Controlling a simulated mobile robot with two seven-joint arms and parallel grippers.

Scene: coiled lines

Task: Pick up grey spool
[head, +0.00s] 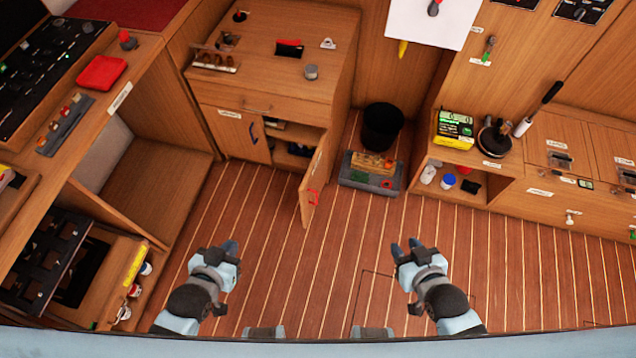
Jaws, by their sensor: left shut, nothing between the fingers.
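A small grey cylinder, which looks like the grey spool (311,72), stands on the wooden cabinet top (270,75) at the upper middle of the head view. My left gripper (231,246) is shut and empty, low over the floor, well below and left of the spool in the picture. My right gripper (405,246) is also low over the floor, to the lower right of the spool. Its fingertips are small, and I cannot tell whether they are parted. Neither gripper touches the spool.
A cabinet door (314,185) stands open into the floor space below the spool. A black bin (382,126) and a grey tray (358,181) sit to its right. On the cabinet top are a black-and-red item (289,49) and a wooden rack (214,61). The middle floor is clear.

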